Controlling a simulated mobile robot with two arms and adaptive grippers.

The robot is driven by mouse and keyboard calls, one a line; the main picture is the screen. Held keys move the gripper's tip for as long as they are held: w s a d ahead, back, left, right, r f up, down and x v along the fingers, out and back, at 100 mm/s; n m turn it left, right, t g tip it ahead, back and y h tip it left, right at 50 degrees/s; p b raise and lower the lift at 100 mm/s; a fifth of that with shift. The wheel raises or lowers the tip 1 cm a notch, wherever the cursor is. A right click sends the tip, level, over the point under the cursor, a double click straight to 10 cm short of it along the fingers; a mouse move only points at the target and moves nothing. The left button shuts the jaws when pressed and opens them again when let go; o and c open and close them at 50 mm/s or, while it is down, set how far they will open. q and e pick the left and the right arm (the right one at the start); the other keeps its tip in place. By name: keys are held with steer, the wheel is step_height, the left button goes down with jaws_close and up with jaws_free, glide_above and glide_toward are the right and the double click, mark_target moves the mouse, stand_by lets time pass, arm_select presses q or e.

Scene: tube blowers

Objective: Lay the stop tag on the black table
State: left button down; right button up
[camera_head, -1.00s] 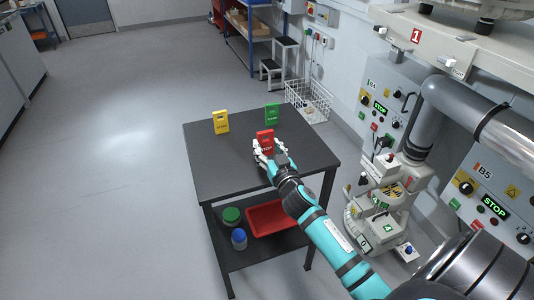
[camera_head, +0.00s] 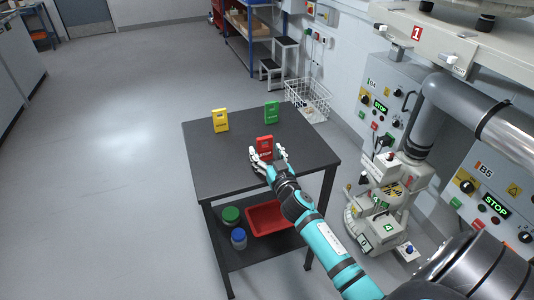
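The red stop tag (camera_head: 264,146) is on the black table (camera_head: 221,180), near its middle, and looks upright. My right gripper (camera_head: 267,155) reaches in from the front right at tabletop height. Its fingers are spread, one to each side of the tag's lower part, and it looks open. The lower edge of the tag is partly hidden by the gripper. My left gripper is not in view.
A yellow tag (camera_head: 221,120) and a green tag (camera_head: 271,112) stand farther back on the table. The lower shelf holds a red tray (camera_head: 268,218) and two lidded jars (camera_head: 238,238). Machine panels (camera_head: 390,105) line the right side. The table's left part is clear.

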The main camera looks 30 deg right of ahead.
steer(key=shift+r, duration=0.3)
steer(key=v, duration=1.2)
steer(key=s+a+f+n+g+y, duration=0.1)
steer(key=s+a+f+g, duration=0.25)
steer(key=f, duration=0.95)
steer(key=s+a+f+n+g+y, duration=0.1)
steer(key=s+a+f+g, duration=0.3)
steer(key=f, duration=0.8)
steer(key=s+f+g+y, duration=0.15)
steer(key=s+f, duration=0.35)
steer(key=f, duration=0.8)
steer(key=s+a+f+n+g, duration=0.1)
steer(key=s+f+g, duration=0.1)
steer(key=s+f, duration=0.3)
steer(key=s+a+f+n+g, duration=0.1)
steer(key=s+f+g, duration=0.2)
steer(key=s, duration=1.1)
steer(key=s+a+f+n+g, duration=0.1)
steer(key=s+a+f+g, duration=0.1)
steer(key=s+f, duration=0.5)
steer(key=shift+s+f+g, duration=0.2)
steer(key=shift+s+g, duration=0.1)
steer(key=shift+s, duration=0.9)
